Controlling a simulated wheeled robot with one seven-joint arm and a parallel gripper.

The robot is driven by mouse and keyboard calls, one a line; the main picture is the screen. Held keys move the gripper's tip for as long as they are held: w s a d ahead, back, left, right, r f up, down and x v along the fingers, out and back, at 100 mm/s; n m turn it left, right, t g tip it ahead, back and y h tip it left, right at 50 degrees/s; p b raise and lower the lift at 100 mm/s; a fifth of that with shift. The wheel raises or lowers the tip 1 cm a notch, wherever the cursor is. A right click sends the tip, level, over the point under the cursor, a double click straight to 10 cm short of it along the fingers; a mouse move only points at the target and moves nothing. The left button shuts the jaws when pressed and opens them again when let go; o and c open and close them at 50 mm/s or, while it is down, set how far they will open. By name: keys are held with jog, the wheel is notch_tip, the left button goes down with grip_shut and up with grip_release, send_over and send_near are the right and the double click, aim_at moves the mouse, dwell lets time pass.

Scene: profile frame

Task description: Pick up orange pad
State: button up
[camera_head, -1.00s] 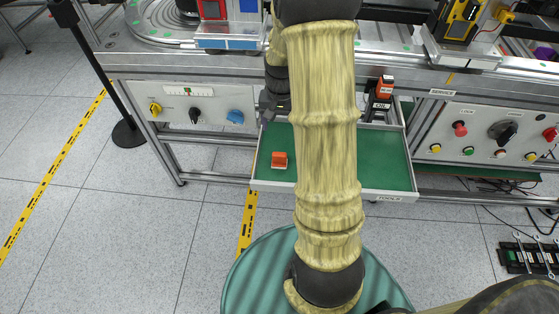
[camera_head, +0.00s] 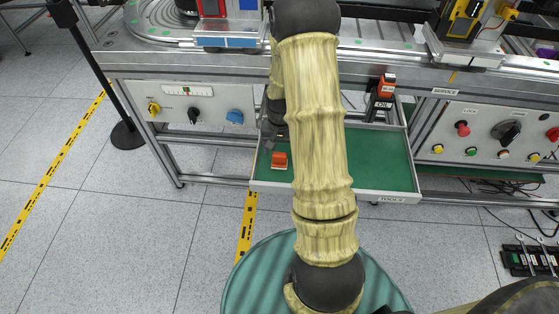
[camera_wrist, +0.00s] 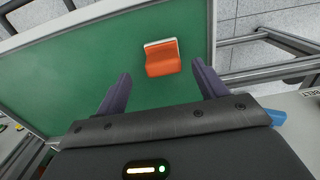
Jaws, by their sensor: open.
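The orange pad (camera_head: 279,160) lies on the green floor of the open drawer (camera_head: 378,160), near its left end. In the wrist view the orange pad (camera_wrist: 162,58) has a pale strip along its far edge. It lies ahead of the fingertips, between their lines. My gripper (camera_wrist: 160,80) is open, with two dark purple fingers spread apart and nothing between them. In the head view my gripper (camera_head: 272,140) is above the drawer's left end, just behind the pad. My arm hides the middle of the drawer.
An orange and black bottle-like item (camera_head: 383,92) stands at the drawer's back right. The workbench front with a left knob panel (camera_head: 185,103) and a right button panel (camera_head: 490,135) is behind. A black post (camera_head: 125,134) stands at left. Drawer walls border the pad.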

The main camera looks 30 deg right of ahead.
aim_at(279, 154)
jog(key=shift+f, duration=0.1)
jog(key=f, duration=0.2)
jog(key=f+b, duration=0.1)
jog(key=f, duration=0.2)
jog(key=shift+w+a, duration=0.1)
jog(key=shift+w, duration=0.1)
jog(key=shift+c, duration=0.4)
jog(key=c, duration=1)
